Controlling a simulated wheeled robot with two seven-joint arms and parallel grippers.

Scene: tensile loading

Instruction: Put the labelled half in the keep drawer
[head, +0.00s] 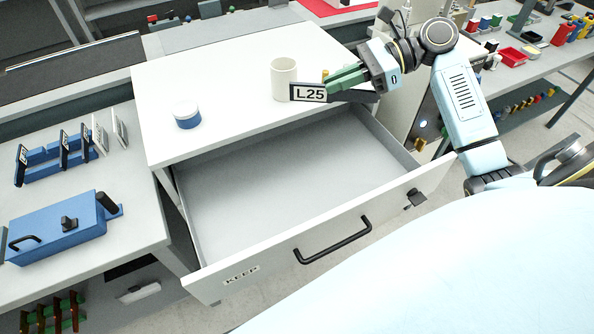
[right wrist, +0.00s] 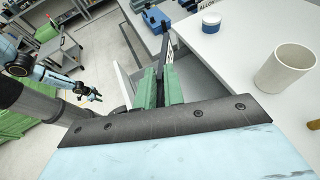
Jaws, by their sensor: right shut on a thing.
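The labelled half (head: 308,93) shows a white face marked L25. My right gripper (head: 338,84) is shut on it with green fingers, above the back right part of the open drawer. In the right wrist view, the green fingers (right wrist: 161,84) close on a dark, narrow piece with part of the label beyond. The keep drawer (head: 330,236) is pulled out, its front marked KEEP, and its visible floor is bare. In the right wrist view, my left gripper (right wrist: 88,93) is small at the left; its jaws are unclear.
A white cup (head: 284,79) stands on the cabinet top beside the held half. A blue jar with a white lid (head: 187,115) stands farther left. A blue rack (head: 52,165) with several upright labelled pieces and a blue box (head: 58,228) are on the left bench.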

